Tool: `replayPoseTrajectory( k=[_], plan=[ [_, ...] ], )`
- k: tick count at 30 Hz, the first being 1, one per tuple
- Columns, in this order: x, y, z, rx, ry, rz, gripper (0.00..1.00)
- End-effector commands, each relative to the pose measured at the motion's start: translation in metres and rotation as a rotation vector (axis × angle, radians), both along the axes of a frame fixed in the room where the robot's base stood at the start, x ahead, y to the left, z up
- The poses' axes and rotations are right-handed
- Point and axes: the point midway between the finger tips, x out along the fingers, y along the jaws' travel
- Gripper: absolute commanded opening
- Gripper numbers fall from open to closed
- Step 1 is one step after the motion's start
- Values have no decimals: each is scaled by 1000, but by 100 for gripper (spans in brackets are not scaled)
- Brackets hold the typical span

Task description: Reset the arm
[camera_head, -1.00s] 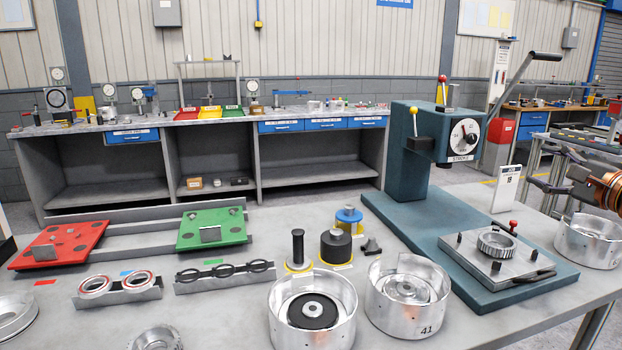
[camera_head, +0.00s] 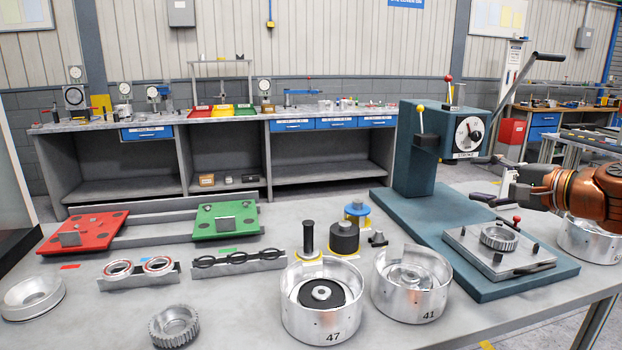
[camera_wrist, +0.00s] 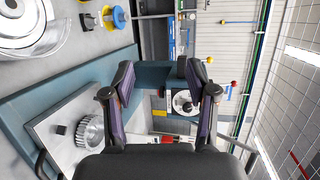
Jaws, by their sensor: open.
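My gripper (camera_head: 480,180) is at the right of the head view, at the end of my orange-brown arm (camera_head: 590,188). It is open with nothing between its fingers and hangs in the air beside the teal press (camera_head: 418,172), above the plate fixture that holds a gear (camera_head: 502,238). In the wrist view its two dark fingers (camera_wrist: 160,85) are spread apart. The press dial (camera_wrist: 183,102) shows between and beyond them, and the gear (camera_wrist: 90,132) lies to their left. My arm hides part of the bench's right end.
Clutch housings 47 (camera_head: 322,318) and 41 (camera_head: 410,297) stand at the front. A red pallet (camera_head: 88,233) and a green pallet (camera_head: 226,220) lie at left. A long press lever (camera_head: 520,85) rises above my gripper. A third housing (camera_head: 588,240) is under my arm.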

Motion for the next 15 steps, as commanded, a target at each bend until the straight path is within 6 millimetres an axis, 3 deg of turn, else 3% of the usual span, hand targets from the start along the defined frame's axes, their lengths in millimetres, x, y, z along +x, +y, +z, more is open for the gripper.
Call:
replayPoseTrajectory(
  k=[1, 5, 9, 15],
  plan=[
    [-4, 25, -7, -47, 18, 50, 57],
    [-24, 92, -37, -200, 80, 199, 57],
    [-62, 156, -82, -384, 162, 374, 57],
    [-138, 211, -163, -652, 315, 624, 57]
  ],
)
